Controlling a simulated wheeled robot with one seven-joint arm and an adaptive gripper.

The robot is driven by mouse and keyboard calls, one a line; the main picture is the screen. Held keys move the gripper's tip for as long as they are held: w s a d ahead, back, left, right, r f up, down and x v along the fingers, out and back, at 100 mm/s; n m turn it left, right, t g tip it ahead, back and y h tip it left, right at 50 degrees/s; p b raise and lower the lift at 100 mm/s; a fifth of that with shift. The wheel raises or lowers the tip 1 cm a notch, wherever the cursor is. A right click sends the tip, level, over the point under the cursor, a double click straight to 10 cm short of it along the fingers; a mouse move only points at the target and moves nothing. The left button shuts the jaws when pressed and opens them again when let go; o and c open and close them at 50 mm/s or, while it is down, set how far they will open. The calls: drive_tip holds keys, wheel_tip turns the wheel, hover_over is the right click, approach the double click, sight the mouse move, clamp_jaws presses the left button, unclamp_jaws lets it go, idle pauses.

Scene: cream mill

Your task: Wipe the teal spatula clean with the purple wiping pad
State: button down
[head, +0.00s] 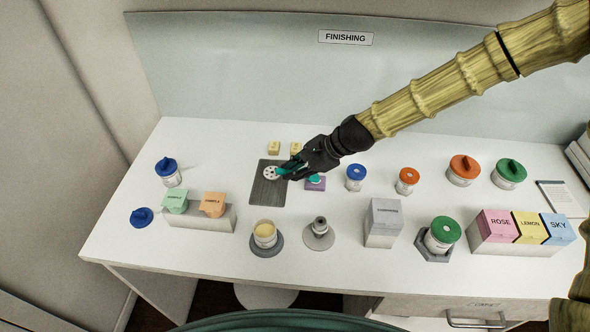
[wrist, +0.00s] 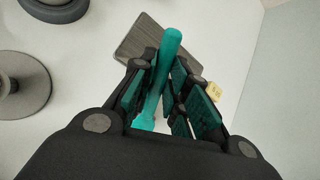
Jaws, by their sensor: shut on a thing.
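My gripper (head: 291,170) is shut on the teal spatula (wrist: 168,52), above the work table. In the wrist view the spatula lies lengthwise between the fingers (wrist: 160,75), one end sticking out past the fingertips. I cannot tell whether the spatula touches the pad. The pad is hidden in the wrist view.
The dark grey board (head: 267,192) carries a white disc with holes (head: 271,172). Small yellow blocks (head: 274,148) stand behind. A blue-lidded jar (head: 356,178) is close right of the pad. An open jar (head: 265,234), a grey post stand (head: 319,234) and a grey box (head: 383,222) stand in front.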

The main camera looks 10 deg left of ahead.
drive_tip(key=shift+r+p, duration=1.95)
drive_tip(key=shift+r, duration=1)
drive_tip(key=shift+d, duration=0.1)
